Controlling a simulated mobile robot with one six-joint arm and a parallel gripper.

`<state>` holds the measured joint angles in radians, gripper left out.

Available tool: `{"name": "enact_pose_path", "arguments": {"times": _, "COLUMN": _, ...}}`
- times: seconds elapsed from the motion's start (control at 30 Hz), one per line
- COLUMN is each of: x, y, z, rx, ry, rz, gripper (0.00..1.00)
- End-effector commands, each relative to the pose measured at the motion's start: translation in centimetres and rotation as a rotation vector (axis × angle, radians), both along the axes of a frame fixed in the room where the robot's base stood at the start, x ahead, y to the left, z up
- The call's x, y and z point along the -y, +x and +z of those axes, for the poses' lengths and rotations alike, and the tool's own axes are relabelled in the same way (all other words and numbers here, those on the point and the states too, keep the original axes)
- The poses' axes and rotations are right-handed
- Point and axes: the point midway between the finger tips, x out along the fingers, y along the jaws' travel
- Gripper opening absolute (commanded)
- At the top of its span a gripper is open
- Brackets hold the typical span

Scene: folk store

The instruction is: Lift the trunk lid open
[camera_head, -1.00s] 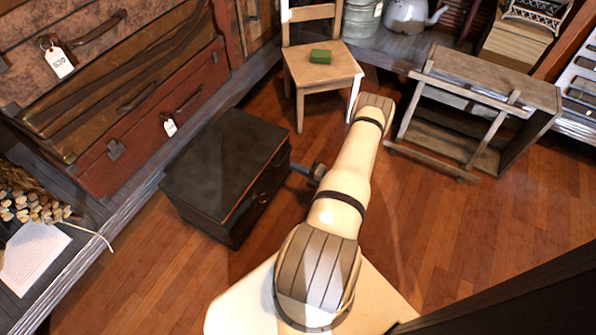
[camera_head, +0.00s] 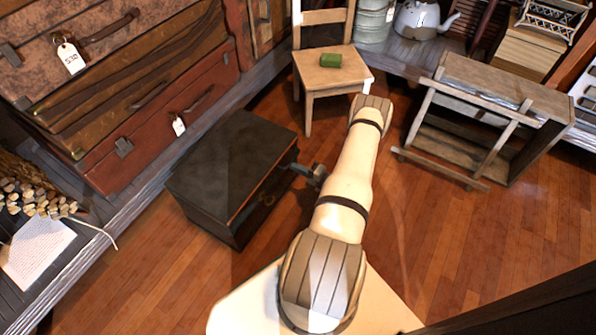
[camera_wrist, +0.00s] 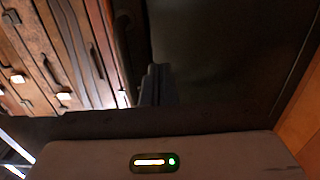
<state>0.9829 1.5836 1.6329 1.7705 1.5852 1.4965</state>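The trunk (camera_head: 225,165) is a black box on the wooden floor, left of my arm in the head view. Its flat lid looks down or nearly so; I cannot tell whether a narrow gap runs along its front edge. A small metal latch shows on its front face. My gripper (camera_head: 299,169) is at the trunk's right front side, near the lid edge. In the wrist view, the dark fingers (camera_wrist: 155,85) look close together with nothing seen between them, against a dark surface. Contact with the lid cannot be made out.
Stacked suitcases (camera_head: 150,105) on a raised platform stand behind and left of the trunk. A wooden chair (camera_head: 345,80) with a green block (camera_head: 331,61) is behind it. A wooden rack (camera_head: 480,110) stands right of my arm. Floor is clear at front right.

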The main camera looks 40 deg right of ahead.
Motion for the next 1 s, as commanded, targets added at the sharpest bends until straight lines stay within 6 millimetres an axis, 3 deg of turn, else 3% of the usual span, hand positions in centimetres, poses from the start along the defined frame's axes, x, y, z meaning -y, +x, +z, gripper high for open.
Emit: {"name": "enact_pose_path", "arguments": {"times": 1.0, "x": -1.2, "y": 2.8, "z": 0.0, "rx": 0.0, "ry": 0.001, "rz": 0.001, "gripper": 0.0}}
